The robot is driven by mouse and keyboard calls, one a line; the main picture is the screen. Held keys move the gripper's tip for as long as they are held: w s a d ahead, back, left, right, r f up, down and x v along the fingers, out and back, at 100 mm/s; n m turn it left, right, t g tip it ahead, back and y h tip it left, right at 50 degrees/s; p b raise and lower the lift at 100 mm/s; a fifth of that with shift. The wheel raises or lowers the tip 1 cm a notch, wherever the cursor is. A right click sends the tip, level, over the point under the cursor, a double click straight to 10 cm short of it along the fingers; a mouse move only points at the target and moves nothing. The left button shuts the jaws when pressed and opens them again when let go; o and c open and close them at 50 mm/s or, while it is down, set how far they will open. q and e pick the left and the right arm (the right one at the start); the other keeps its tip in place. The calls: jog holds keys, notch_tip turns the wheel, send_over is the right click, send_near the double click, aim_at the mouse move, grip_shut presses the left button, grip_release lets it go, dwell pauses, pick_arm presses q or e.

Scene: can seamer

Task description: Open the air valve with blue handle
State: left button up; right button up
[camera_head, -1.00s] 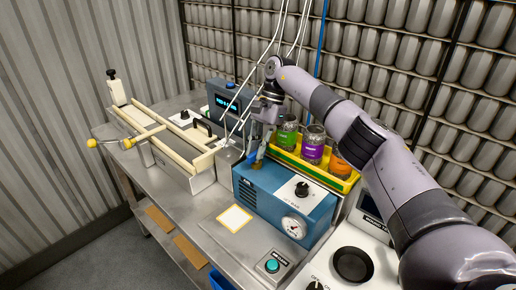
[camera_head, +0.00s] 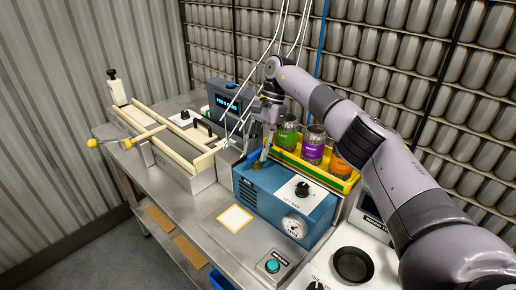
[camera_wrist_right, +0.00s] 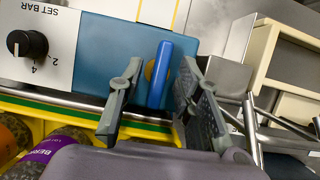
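The air valve's blue handle (camera_wrist_right: 160,76) stands out from the blue box (camera_wrist_right: 102,62), with a brass-coloured part beside its left edge in the right wrist view. My right gripper (camera_wrist_right: 158,84) is open, with one grey finger on each side of the handle. Gaps show between the handle and both fingers. In the head view my right gripper (camera_head: 264,140) is at the back left corner of the blue box (camera_head: 262,200), and it partly hides the valve. My left gripper is not in view.
A yellow tray (camera_head: 318,171) with several labelled jars stands right behind the box. A black knob (camera_head: 302,188) and a gauge (camera_head: 294,226) are on the box. A cream frame (camera_head: 150,131) stands to the left. Bare metal table (camera_head: 200,217) lies in front.

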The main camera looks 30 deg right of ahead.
jog(key=shift+r, duration=0.2)
jog(key=shift+v, duration=3.55)
jog(key=shift+d, duration=0.1)
